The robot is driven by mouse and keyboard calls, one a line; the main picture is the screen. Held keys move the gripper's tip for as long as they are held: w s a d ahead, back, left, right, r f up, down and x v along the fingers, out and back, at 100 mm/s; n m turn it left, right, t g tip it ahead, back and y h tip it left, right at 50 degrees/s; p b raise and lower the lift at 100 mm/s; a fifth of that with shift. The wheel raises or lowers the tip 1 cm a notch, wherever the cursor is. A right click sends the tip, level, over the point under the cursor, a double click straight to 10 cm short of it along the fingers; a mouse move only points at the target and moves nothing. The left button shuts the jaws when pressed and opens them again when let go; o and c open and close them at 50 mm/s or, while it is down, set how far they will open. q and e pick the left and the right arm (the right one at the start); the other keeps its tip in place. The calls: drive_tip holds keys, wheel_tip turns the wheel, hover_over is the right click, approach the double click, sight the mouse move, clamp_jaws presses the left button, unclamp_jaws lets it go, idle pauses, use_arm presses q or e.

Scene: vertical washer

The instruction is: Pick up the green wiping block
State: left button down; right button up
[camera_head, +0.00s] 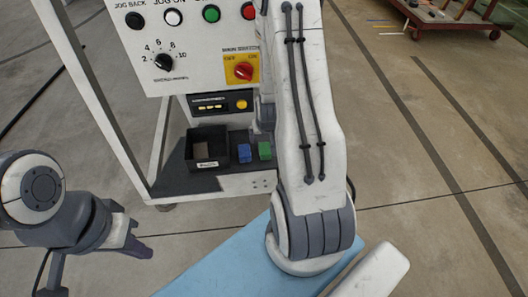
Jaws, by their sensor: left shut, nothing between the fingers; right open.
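The green wiping block (265,151) stands on the dark shelf of the machine stand, just right of a blue block (244,153). My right arm comes down in front of the panel, and its white link hides most of the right gripper. A grey part of the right gripper (262,122) shows just above and behind the green block; I cannot tell whether it touches it. The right gripper is open. My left gripper (140,250) is shut and empty, low at the left, over the floor and well away from the blocks.
A control panel (195,45) with buttons and knobs rises above the shelf. A metal frame post (92,90) stands at the left.

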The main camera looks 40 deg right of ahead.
hover_over(265, 147)
drive_tip(key=s+a, duration=0.1)
drive_tip(key=s, duration=0.1)
drive_tip(key=f, duration=0.4)
drive_tip(key=shift+w+a+f, duration=0.15)
drive_tip(key=shift+w+f, duration=0.05)
drive_tip(key=shift+f, duration=0.1)
drive_tip(key=shift+p+x, duration=0.8)
drive_tip(key=shift+x, duration=1.85)
clamp_jaws()
